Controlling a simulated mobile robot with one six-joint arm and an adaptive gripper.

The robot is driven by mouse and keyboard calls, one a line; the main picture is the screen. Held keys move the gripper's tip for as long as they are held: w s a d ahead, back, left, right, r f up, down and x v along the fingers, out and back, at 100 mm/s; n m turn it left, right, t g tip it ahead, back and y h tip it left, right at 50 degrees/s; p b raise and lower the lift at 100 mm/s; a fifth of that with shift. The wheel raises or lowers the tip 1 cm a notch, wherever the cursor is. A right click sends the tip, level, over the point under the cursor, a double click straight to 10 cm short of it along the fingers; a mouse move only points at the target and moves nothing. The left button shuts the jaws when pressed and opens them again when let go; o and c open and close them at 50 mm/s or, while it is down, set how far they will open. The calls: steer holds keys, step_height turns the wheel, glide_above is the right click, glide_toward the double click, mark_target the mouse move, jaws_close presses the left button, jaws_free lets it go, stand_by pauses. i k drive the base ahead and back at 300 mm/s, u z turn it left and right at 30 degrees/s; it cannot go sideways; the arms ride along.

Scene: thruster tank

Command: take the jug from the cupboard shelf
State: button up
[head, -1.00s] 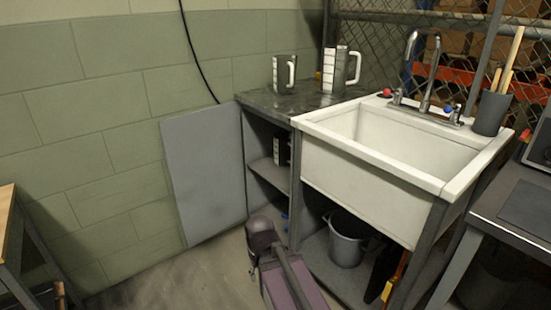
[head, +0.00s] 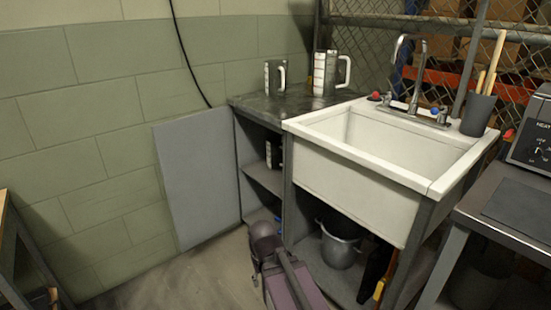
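The cupboard (head: 237,150) stands below the dark countertop, left of the sink, with its grey door (head: 200,180) swung open to the left. A jug (head: 273,153) with a pale marked strip stands on the cupboard's inner shelf (head: 262,179). Its right side is hidden by the cupboard's front post. My folded arm shows at the bottom middle, in front of the cupboard and lower than the shelf. I cannot make out my gripper's fingers.
A white sink (head: 390,160) with a tap adjoins the cupboard on the right. A grey bucket (head: 340,250) stands under it. A steel table (head: 510,215) is at the right, and a wooden-topped table edge (head: 3,212) at the far left. Open floor (head: 190,280) lies before the door.

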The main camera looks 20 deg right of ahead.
mark_target(279, 155)
steer(key=z, duration=0.05)
steer(key=i, duration=0.95)
steer(key=u, duration=0.05)
